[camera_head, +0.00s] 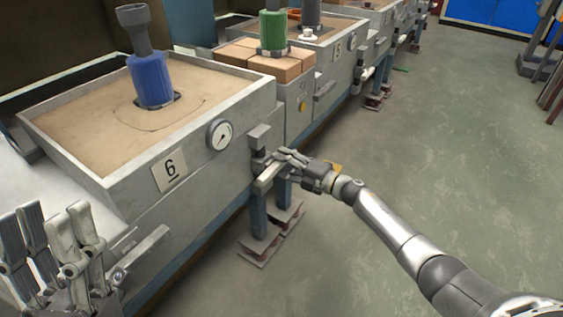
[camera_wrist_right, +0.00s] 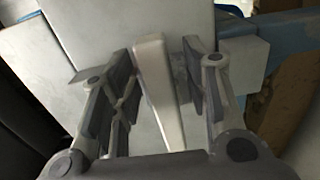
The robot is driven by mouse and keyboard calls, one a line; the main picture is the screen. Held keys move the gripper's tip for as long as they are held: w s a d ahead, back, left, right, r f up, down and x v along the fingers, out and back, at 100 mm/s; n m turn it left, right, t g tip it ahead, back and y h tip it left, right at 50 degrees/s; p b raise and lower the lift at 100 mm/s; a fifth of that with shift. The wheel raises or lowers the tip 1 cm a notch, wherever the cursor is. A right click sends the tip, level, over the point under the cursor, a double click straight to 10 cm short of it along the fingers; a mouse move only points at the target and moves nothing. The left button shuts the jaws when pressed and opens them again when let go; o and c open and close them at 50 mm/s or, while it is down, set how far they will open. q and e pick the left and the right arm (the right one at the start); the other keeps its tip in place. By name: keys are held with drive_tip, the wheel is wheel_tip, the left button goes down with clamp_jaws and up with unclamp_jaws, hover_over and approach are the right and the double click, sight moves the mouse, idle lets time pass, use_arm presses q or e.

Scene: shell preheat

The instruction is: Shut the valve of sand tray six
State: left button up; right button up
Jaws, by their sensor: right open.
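Sand tray six (camera_head: 105,187) is a grey metal box of sand with a "6" label (camera_head: 170,170), at the left in the head view. Its valve has a pale lever handle (camera_head: 267,177) low on the right end of the front. In the right wrist view the lever (camera_wrist_right: 158,92) stands slightly tilted between the fingers. My left gripper (camera_head: 50,232) is open and empty at the lower left, in front of the tray.
A round gauge (camera_head: 220,134) sits on the tray front above the valve. A blue cylinder with a grey funnel (camera_head: 150,75) stands in the sand. Tray five (camera_head: 338,70) and bricks under a green cylinder (camera_head: 273,32) are beyond. The floor (camera_head: 420,130) at the right is clear.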

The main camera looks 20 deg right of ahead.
drive_tip(key=v, duration=1.1)
drive_tip(key=shift+s+d, duration=0.1)
